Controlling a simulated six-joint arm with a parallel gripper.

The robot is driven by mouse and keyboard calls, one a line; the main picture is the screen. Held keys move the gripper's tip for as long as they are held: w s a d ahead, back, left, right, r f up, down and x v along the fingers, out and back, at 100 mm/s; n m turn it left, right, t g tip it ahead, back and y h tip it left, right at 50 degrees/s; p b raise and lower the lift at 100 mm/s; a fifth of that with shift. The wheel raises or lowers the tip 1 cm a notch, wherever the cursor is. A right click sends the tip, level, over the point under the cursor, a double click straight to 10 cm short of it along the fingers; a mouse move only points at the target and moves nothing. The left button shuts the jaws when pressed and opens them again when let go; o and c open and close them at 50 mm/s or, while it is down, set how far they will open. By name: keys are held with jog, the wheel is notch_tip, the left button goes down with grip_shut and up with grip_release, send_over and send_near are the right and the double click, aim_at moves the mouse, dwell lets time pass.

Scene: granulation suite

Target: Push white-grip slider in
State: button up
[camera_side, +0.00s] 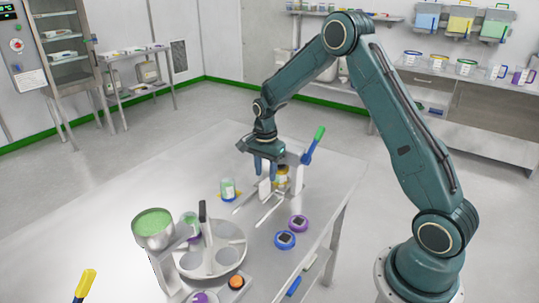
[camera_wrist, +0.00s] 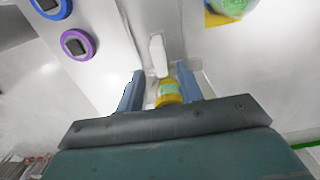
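The slider's white grip (camera_wrist: 158,55) is a small upright block in the wrist view, just beyond and between my fingertips. In the side view what looks like the same white grip (camera_side: 264,187) stands below my fingers, at the end of pale rails. My gripper (camera_side: 266,176) points down low over the table; its two blue fingers are apart in the wrist view (camera_wrist: 159,73). Contact between fingers and grip cannot be told.
A green-filled jar (camera_side: 228,190) stands on a yellow patch to the left. A purple-rimmed piece (camera_side: 298,223) and a blue-rimmed piece (camera_side: 285,240) lie in front. A round plate with wells (camera_side: 240,262) and a green-filled bowl (camera_side: 153,226) stand nearer.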

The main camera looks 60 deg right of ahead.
notch_tip(320, 180, up, 8)
dwell(0.4)
jog(key=shift+f, duration=0.1)
jog(key=s+a+r+n+t, duration=0.3)
jog(key=s+a+r+n, duration=0.6)
jog(key=s+r, duration=0.45)
jog(key=s+a+r+n+t, duration=0.1)
jog(key=s+a+n, duration=0.3)
jog(key=s+n, duration=0.5)
jog(key=s+t, duration=0.1)
jog(key=s, duration=0.5)
jog(key=shift+a+r+t, duration=0.2)
jog(key=shift+a+t, duration=0.1)
jog(key=shift+a, duration=0.05)
